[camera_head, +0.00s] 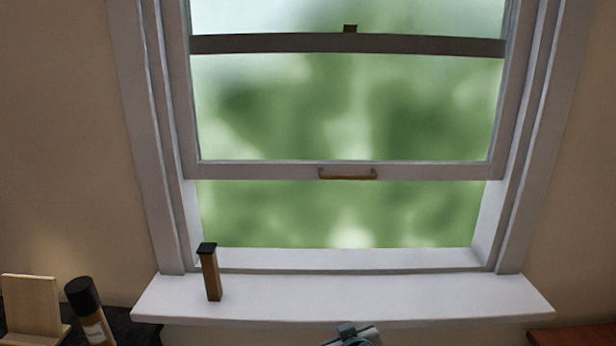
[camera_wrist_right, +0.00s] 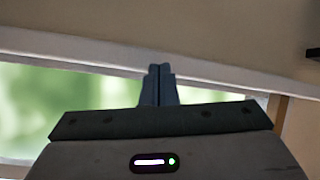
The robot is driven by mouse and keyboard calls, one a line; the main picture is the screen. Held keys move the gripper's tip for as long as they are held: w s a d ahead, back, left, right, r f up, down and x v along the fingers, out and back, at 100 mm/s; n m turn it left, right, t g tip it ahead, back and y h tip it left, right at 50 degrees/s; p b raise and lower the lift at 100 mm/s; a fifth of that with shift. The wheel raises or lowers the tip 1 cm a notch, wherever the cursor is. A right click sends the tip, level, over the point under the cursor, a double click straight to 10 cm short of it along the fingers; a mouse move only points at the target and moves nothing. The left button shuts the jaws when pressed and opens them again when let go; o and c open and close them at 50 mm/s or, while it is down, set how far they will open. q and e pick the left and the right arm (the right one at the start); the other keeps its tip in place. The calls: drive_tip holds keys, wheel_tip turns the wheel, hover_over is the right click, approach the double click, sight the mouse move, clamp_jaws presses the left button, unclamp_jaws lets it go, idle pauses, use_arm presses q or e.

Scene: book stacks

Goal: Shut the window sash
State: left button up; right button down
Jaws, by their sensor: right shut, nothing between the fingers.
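The lower window sash (camera_head: 260,171) is raised, with a wide gap between its bottom rail and the sill (camera_head: 350,297). A brass-coloured handle (camera_head: 347,175) is fixed at the middle of that rail. A small brown post with a dark top (camera_head: 211,275) stands upright on the left part of the sill, below the rail and apart from it. In the right wrist view my right gripper (camera_wrist_right: 157,83) is shut and empty, its fingers in front of a pale band. A grey part of my arm (camera_head: 350,335) shows at the bottom edge of the head view. My left gripper is not in view.
A dark-capped bottle (camera_head: 90,312) and a light wooden stand (camera_head: 32,305) are at the lower left. A reddish surface (camera_head: 570,337) shows at the lower right. The sill is bare right of the post.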

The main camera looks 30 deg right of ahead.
drive_tip(key=w+d+r+m+t+h, duration=0.15)
drive_tip(key=w+r, duration=0.25)
drive_tip(key=r, duration=0.4)
drive_tip(key=w+d+r+m+t+h, duration=0.1)
drive_tip(key=w+d+r+t+h, duration=0.15)
drive_tip(key=w+r, duration=0.4)
drive_tip(key=m+t+h, duration=0.2)
drive_tip(key=t+h, duration=0.1)
drive_tip(key=t, duration=0.1)
approach(338, 156)
wheel_tip(338, 156, up, 4)
drive_tip(key=s+a, duration=0.1)
drive_tip(key=s, duration=0.2)
drive_tip(key=shift+y, duration=0.3)
drive_tip(key=p+x, duration=0.3)
drive_tip(key=x, duration=0.6)
drive_tip(key=shift+w, duration=0.5)
wheel_tip(338, 156, down, 3)
drive_tip(key=shift+s+a+f+p, duration=0.1)
drive_tip(key=shift+p, duration=0.25)
drive_tip(key=shift+f, duration=0.55)
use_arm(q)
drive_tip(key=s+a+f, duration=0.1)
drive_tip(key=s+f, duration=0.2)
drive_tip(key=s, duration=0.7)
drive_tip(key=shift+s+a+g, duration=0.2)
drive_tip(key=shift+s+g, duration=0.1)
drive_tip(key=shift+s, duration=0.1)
